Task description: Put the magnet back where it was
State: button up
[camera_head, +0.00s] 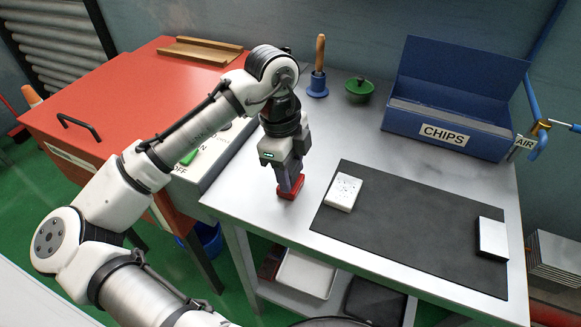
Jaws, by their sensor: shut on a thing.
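My gripper (288,181) points down over the left part of the grey cart top, left of the black mat. It is shut on a small red block (290,189), which I take to be the magnet. The red block is at or just above the cart surface; I cannot tell whether it touches. The fingers hide part of its top. The black mat (410,235) bears a white block with small dark marks (344,192) at its left end and a plain white block (493,238) at its right end.
The blue CHIPS bin (444,133) stands at the back right. A green lidded pot (359,90) and a blue holder with a wooden handle (318,82) stand at the back. A red cabinet (120,110) is to the left. Bare cart top lies between gripper and mat.

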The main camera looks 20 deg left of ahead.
jog(key=shift+f, duration=0.15)
jog(key=o, duration=1.1)
notch_tip(320, 180, up, 12)
jog(key=a, duration=0.1)
jog(key=shift+a, duration=0.4)
